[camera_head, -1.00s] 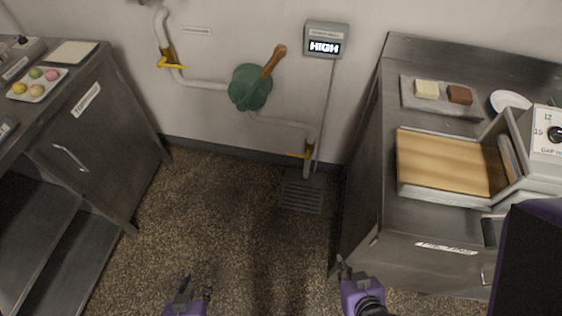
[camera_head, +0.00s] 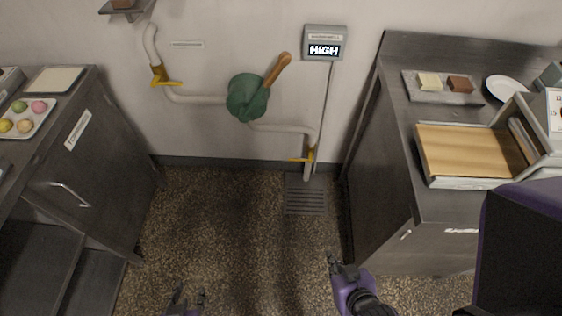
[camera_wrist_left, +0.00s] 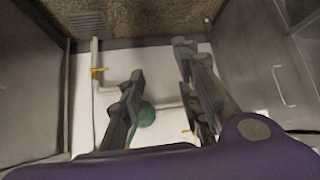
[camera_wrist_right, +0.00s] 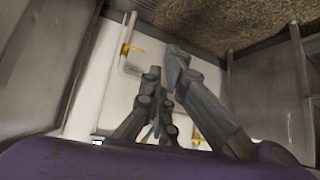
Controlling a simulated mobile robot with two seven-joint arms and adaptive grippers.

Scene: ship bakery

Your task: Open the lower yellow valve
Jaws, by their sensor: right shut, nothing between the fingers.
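The lower yellow valve (camera_head: 302,158) sits on the pipe near the floor, its handle lying across the vertical pipe. It also shows in the left wrist view (camera_wrist_left: 98,72) and the right wrist view (camera_wrist_right: 132,48). An upper yellow valve (camera_head: 166,80) is further left and higher. My left gripper (camera_head: 187,297) is open and empty at the bottom of the head view; its spread fingers show in the left wrist view (camera_wrist_left: 158,62). My right gripper (camera_head: 341,268) is shut and empty, in front of the right counter's left side. Both are well apart from the valves.
A box reading HIGH (camera_head: 324,43) is on the wall. A floor grate (camera_head: 305,195) lies below the lower valve. Steel counters stand left (camera_head: 110,160) and right (camera_head: 375,190), with open floor between.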

